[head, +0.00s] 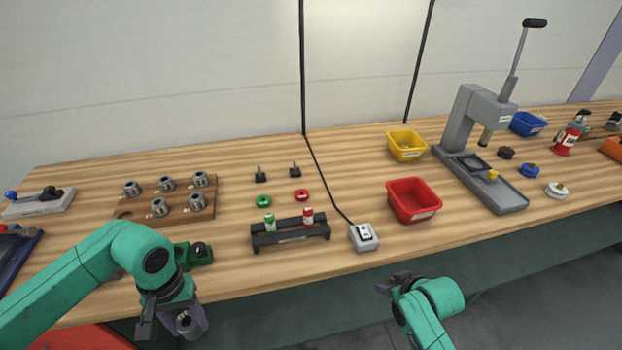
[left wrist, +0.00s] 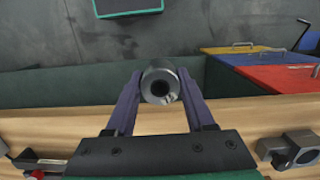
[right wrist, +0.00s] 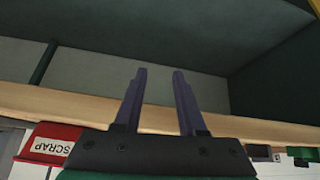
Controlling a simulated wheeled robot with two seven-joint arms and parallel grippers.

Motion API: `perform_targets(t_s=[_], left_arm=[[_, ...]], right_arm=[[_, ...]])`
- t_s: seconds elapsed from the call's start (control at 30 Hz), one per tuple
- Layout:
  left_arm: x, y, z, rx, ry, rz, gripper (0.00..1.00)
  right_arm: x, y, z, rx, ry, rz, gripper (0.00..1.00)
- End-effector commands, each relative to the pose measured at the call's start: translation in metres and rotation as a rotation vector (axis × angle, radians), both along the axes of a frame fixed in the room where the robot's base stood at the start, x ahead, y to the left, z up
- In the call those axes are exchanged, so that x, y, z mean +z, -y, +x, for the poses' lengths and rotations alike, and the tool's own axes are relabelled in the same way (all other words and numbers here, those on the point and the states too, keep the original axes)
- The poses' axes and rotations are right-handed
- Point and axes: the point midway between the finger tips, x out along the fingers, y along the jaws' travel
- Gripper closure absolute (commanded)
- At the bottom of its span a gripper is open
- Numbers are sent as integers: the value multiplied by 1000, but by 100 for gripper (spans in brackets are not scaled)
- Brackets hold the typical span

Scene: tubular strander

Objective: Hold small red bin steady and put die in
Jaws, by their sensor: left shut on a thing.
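The small red bin (head: 428,213) stands upright on the bench, right of centre, with a white label on its front. No gripper touches it. My left gripper (head: 172,318) is in front of the bench's front edge at the left, shut on a grey metal die (head: 188,323). The left wrist view shows the ring-shaped die (left wrist: 160,82) between the fingertips, its hole facing the camera. My right gripper (head: 388,287) is in front of the bench edge, below the red bin. Its fingers (right wrist: 160,85) stand apart with nothing between them. A red bin labelled SCRAP (right wrist: 50,145) shows in the right wrist view.
A wooden block (head: 185,210) holds several similar dies. A black rack (head: 290,238) with two small cans and a grey switch box (head: 363,238) stand left of the red bin. A yellow bin (head: 407,148) is behind it, and a grey lever press (head: 480,150) stands to the right.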

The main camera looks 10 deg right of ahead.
Motion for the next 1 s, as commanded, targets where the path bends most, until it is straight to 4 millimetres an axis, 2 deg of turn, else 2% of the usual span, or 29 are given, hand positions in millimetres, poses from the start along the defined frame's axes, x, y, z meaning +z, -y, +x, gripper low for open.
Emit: perform_targets(t_s=[0.03,0.1,0.17,0.3,0.4,0.5,0.67,1.0], left_arm=[[5,0,0,0,1,-1,100],[7,0,0,0,1,-1,100],[7,0,0,0,1,-1,100],[7,0,0,1,1,-1,100],[7,0,0,1,1,-1,100],[7,0,0,1,0,-1,100],[9,0,0,1,0,0,100],[17,0,0,1,0,0,100]], right_arm=[[28,-2,3,13,29,-3,60],[60,0,9,27,75,-8,60],[78,13,22,23,152,-12,60],[114,53,54,-12,352,-19,60],[140,79,69,-37,474,-27,60],[157,94,76,-55,548,-34,60],[156,99,91,-62,569,-33,60],[128,101,160,-61,565,-33,60]])
